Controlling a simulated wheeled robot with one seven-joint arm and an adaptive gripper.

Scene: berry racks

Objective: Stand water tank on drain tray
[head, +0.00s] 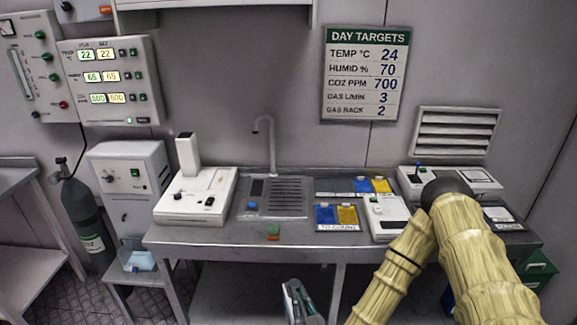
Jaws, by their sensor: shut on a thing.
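The drain tray (272,212) is a grey metal panel with a slotted grille, set in the bench below a thin curved tap. A blue knob sits at its left side, and its slotted part is bare. My gripper (301,303) shows only in part at the bottom edge, in front of the bench and below its top. It is shut on what I take to be the water tank, but the held thing lies mostly out of view and its shape is unclear. My yellow-sleeved arm covers the lower right.
A white device (197,203) stands left of the tray. Blue and yellow trays (337,229) and a white instrument (389,222) stand right of it. A light-blue item (140,261) lies on the low stand, left.

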